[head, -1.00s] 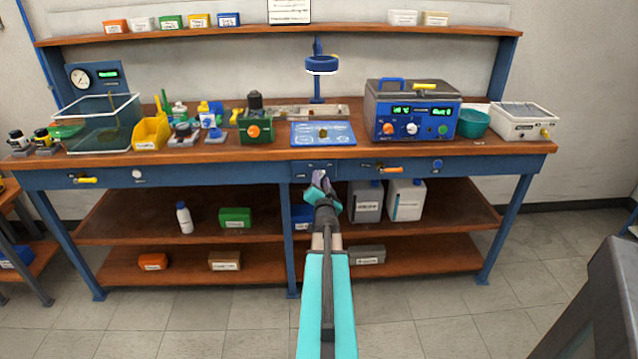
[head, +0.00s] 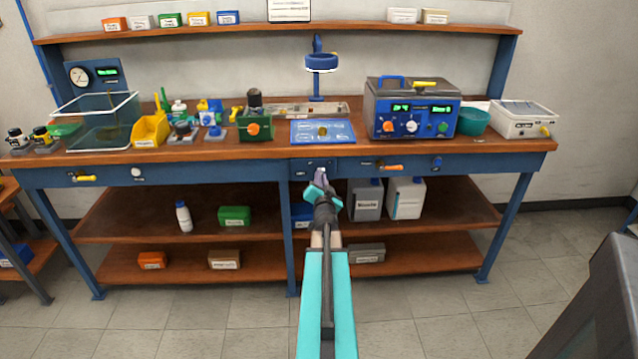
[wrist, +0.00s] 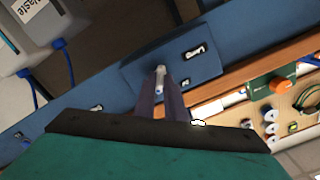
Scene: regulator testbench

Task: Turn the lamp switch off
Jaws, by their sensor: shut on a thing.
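The lamp switch sits on a small blue panel (head: 299,170) on the bench's front edge. In the wrist view the panel (wrist: 205,62) carries a short pale lever (wrist: 159,76) beside a dark label. My gripper (head: 320,175) reaches up to the panel from below.
A yellow handle (head: 86,179) and an orange handle (head: 390,167) stick out of the bench front. A round blue control (head: 437,163) is further right. White and grey jugs (head: 405,199) stand on the shelf below, right of my gripper.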

